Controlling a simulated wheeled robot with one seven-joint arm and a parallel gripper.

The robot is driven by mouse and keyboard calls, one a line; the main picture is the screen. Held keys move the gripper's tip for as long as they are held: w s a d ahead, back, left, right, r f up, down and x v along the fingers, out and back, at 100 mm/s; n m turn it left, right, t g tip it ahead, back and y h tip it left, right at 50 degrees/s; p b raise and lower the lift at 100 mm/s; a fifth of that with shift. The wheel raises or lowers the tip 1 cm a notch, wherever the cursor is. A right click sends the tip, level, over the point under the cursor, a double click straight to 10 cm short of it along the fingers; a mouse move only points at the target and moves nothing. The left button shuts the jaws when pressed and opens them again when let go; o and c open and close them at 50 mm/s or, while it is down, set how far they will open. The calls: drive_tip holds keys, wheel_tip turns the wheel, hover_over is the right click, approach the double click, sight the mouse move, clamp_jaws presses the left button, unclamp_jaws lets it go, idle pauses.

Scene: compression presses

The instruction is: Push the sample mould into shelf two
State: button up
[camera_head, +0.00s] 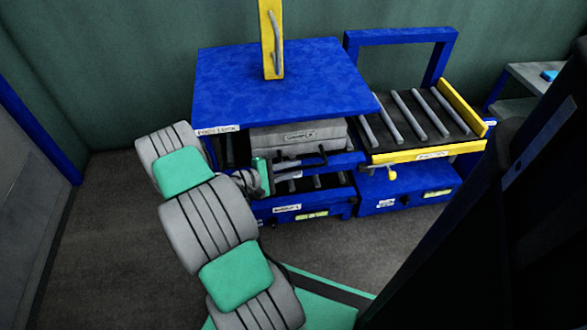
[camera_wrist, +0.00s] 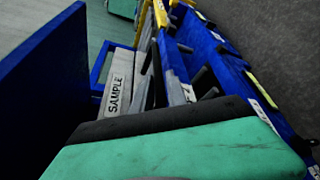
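The sample mould (camera_head: 300,137) is a grey block with a "SAMPLE" label, lying on rollers inside the blue press frame (camera_head: 285,85), under its broad top. It also shows in the wrist view (camera_wrist: 118,82), label turned sideways. My gripper (camera_head: 266,176) is at the frame's front left, just below and left of the mould's front face. Whether it touches the mould I cannot tell. In the wrist view only a green and black part of my gripper (camera_wrist: 180,150) shows, and its fingertips are hidden. Which level is shelf two I cannot read from the small labels.
A second blue roller bench (camera_head: 412,153) with yellow edges stands at the right, its rollers bare. A lower roller level (camera_head: 310,183) lies below the mould. A yellow post with a handle (camera_head: 271,40) rises above the top. Floor at front left is clear.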

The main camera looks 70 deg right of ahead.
drive_tip(key=shift+o, duration=1.4)
drive_tip(key=shift+r, duration=0.1)
drive_tip(key=p+v, duration=0.2)
drive_tip(key=v, duration=0.5)
drive_tip(key=shift+w+a+r, duration=0.1)
drive_tip(key=shift+w+a, duration=0.15)
drive_tip(key=shift+a, duration=0.05)
